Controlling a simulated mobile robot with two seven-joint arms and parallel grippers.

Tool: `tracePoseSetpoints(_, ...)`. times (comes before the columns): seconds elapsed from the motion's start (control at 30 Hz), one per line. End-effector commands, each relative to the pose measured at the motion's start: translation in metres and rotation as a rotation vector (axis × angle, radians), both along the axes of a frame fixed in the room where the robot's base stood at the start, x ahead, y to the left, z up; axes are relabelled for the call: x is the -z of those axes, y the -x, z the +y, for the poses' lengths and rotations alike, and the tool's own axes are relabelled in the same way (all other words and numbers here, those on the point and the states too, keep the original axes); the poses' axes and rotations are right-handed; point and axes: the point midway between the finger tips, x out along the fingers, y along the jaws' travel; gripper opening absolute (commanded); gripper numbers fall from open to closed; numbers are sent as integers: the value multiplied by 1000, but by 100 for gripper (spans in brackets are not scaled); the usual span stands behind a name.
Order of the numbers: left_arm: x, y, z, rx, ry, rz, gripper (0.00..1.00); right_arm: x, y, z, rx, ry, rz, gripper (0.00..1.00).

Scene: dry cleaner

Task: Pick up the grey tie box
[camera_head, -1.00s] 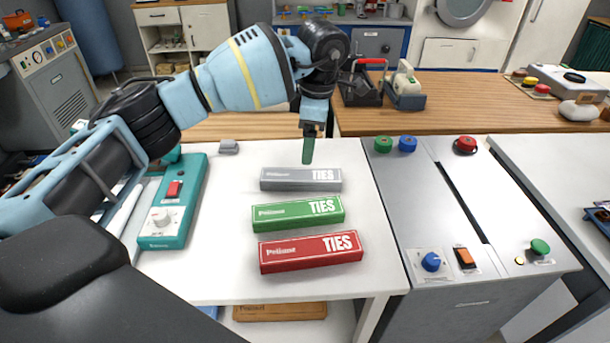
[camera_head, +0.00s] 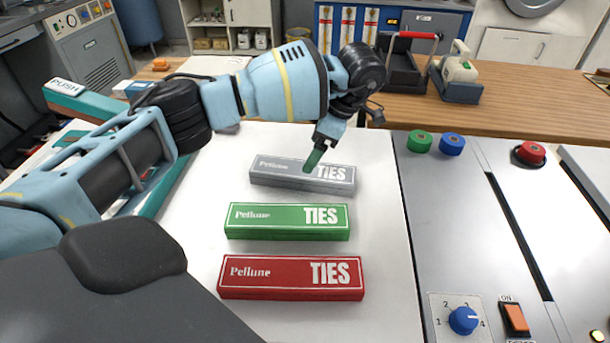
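The grey tie box (camera_head: 280,172) lies flat at the back of a row of three on the white table, with "TIES" in white on its right end. The green tie box (camera_head: 270,221) and the red tie box (camera_head: 265,277) lie in front of it. My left gripper (camera_head: 313,160) points down over the grey box, its greenish fingertip covering part of the box's top just left of "TIES". I see the fingers edge-on as one, so I cannot tell whether they are open or touch the box. My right gripper is not in view.
A grey machine panel with green (camera_head: 420,141), blue (camera_head: 452,144) and red (camera_head: 529,154) buttons stands right of the white table (camera_head: 385,230). A wooden counter (camera_head: 520,105) behind bears a dark red-handled holder (camera_head: 404,65) and an iron-like tool (camera_head: 458,75). A teal device is partly behind my arm.

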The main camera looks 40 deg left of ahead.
Motion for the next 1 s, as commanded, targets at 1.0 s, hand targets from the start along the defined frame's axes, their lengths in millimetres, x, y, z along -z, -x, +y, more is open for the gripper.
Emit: tracePoseSetpoints(1.0, 69, 15, 24, 0, -1, 0, 85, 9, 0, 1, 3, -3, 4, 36)
